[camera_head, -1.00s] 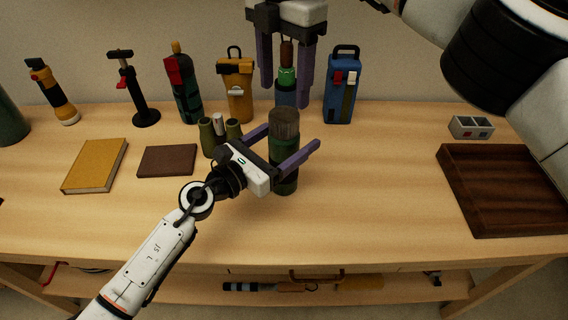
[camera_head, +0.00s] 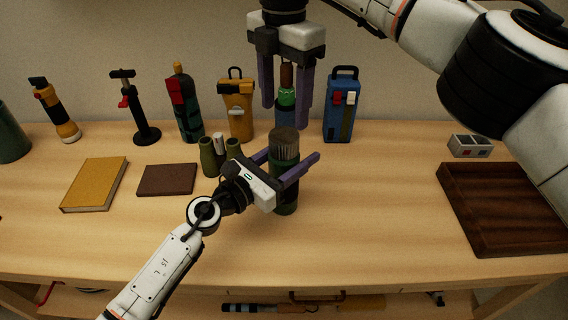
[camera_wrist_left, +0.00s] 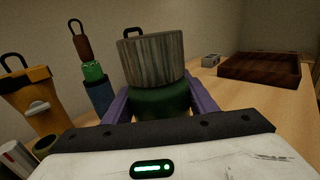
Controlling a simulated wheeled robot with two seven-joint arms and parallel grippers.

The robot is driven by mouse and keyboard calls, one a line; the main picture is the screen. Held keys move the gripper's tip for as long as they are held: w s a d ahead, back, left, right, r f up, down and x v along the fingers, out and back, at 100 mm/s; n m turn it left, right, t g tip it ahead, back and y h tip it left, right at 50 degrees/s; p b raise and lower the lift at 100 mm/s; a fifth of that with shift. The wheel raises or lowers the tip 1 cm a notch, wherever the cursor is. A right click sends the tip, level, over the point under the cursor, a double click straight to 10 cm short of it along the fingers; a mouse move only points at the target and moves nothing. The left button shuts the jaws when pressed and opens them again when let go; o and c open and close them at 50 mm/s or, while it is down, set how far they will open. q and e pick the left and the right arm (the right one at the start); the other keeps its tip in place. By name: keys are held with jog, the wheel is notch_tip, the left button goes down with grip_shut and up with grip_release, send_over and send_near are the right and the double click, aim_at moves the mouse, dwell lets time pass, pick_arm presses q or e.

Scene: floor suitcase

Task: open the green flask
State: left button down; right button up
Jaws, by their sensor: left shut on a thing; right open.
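The green flask (camera_head: 286,208) stands upright on the table near the middle, with a wide grey-brown ribbed cap (camera_head: 285,146) on top. My left gripper (camera_head: 288,170) is shut around the flask's body below the cap. In the left wrist view the cap (camera_wrist_left: 152,60) sits on the green body (camera_wrist_left: 160,103) between the purple fingers. My right gripper (camera_head: 286,124) is open and points down above and behind the flask, with its fingertips near the height of the cap's top. I see nothing held between its fingers.
A brown book (camera_head: 167,180) lies left; a dark wooden tray (camera_head: 500,215) lies right.

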aim_at(284, 135)
jog(key=m, duration=0.3)
jog(key=shift+f+m, duration=0.2)
jog(key=shift+m, duration=0.2)
notch_tip(284, 135, down, 8)
jog(key=shift+r, duration=0.15)
